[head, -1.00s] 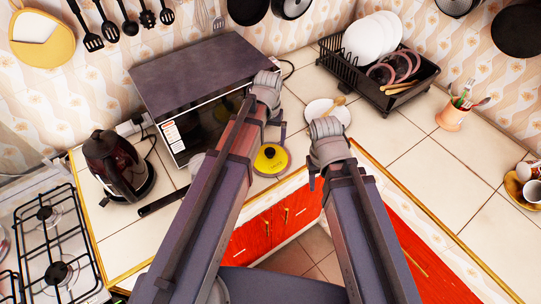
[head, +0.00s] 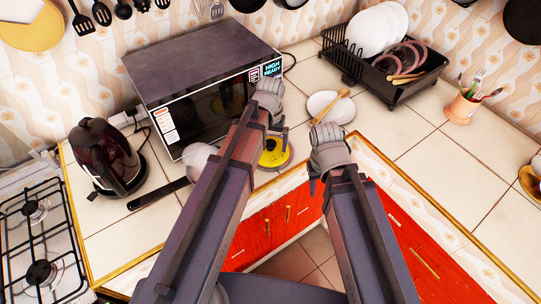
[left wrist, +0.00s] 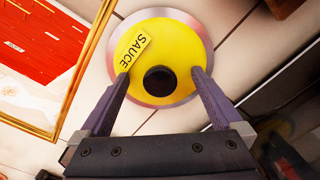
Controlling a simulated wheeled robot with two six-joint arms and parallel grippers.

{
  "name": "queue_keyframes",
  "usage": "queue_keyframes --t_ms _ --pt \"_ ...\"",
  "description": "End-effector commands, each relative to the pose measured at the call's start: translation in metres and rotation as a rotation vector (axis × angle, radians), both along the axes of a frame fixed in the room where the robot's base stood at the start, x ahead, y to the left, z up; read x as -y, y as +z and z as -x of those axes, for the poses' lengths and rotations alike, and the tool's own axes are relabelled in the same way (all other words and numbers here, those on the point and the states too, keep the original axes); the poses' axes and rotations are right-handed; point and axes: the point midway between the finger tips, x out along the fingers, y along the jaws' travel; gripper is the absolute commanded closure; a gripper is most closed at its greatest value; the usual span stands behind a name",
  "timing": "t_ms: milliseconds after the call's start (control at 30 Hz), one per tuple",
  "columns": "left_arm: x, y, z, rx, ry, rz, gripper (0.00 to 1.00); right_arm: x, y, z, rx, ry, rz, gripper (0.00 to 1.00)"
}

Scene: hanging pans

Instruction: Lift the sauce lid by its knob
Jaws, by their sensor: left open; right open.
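The yellow sauce lid (head: 275,153) lies on the tiled counter in front of the microwave, partly hidden by my left arm. In the left wrist view the lid (left wrist: 165,38) has a metal rim, a "SAUCE" label and a round black knob (left wrist: 160,80). My left gripper (head: 277,124) is open and empty over the lid. In the left wrist view its fingers (left wrist: 161,73) appear on either side of the knob, with gaps; their height relative to it is unclear. My right gripper (head: 313,183) is open and empty near the counter's front edge, right of the lid.
The microwave (head: 208,60) stands behind the lid. A dark-handled pan (head: 160,194) lies to the left, partly behind my left arm, beside the kettle (head: 105,158). A white plate (head: 322,108) is to the right, with the dish rack (head: 420,75) behind it.

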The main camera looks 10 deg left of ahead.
Motion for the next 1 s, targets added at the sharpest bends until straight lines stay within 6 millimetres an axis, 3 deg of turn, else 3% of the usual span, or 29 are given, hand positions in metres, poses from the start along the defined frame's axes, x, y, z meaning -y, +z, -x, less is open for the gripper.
queue_keyframes --t_ms 267,1000 --pt "-0.0002 -0.0022 0.0000 0.000 0.000 0.000 0.01 0.0000 -0.0022 0.0000 0.000 0.000 0.000 0.51" --pt "0.0000 -0.0031 0.0006 -0.001 0.000 0.001 0.84 0.0000 -0.0030 0.0000 0.000 0.000 0.000 0.51"
